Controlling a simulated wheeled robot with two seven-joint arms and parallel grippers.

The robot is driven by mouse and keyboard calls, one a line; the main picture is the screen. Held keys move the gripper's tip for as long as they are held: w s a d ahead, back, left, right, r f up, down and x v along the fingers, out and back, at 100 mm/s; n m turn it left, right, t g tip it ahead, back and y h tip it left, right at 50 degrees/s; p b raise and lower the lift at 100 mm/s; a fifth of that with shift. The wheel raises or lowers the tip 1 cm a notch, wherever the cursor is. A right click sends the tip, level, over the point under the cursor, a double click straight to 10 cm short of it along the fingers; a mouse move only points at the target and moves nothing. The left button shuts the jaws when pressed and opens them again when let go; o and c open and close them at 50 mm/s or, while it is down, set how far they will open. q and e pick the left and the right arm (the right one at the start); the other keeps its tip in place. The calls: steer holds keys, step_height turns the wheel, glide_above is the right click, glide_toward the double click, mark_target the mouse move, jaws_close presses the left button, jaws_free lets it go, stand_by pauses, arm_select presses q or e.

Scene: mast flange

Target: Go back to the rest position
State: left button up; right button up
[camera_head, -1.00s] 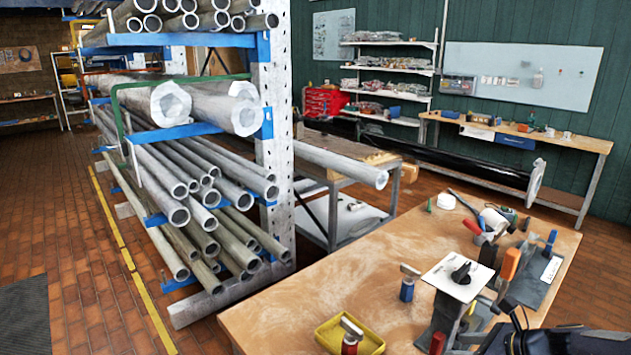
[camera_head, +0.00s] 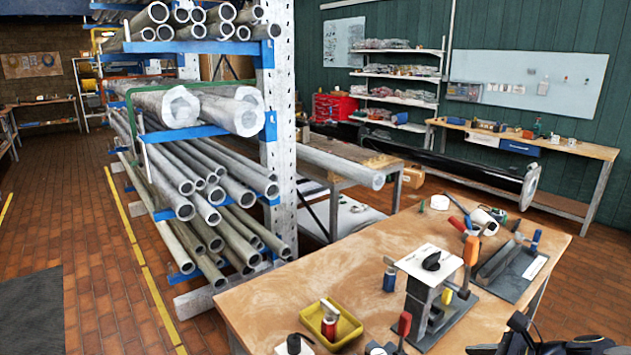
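At the bottom right edge a black and grey part, likely my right gripper (camera_head: 520,338), shows only in part; its fingers cannot be made out. It is in front of the wooden workbench (camera_head: 270,300), and I see nothing held in it. My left gripper is out of view. On the bench, a small stand with a white top plate (camera_head: 418,262) carries a black knob-like piece (camera_head: 432,261). A long black mast (camera_head: 460,165) with a pale round flange (camera_head: 530,187) at its end lies behind the bench.
A yellow tray (camera_head: 350,327) holds a red-handled tool (camera_head: 329,320). A dark plate (camera_head: 515,268) and several hand tools lie on the bench's right half. A rack of metal pipes (camera_head: 282,130) stands at the left. The brick floor (camera_head: 100,300) is open further left.

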steer(key=s+a+r+n+g, duration=0.2)
steer(key=s+a+r+n, duration=0.3)
steer(key=s+a+n, duration=0.5)
steer(key=s+f+n+h, duration=0.1)
steer(key=s+n+h, duration=0.2)
steer(key=s+n, duration=0.9)
steer(key=shift+d+f+n, duration=0.25)
steer(key=shift+f+n, duration=0.05)
steer(key=shift+n, duration=0.6)
stand_by(0.8)
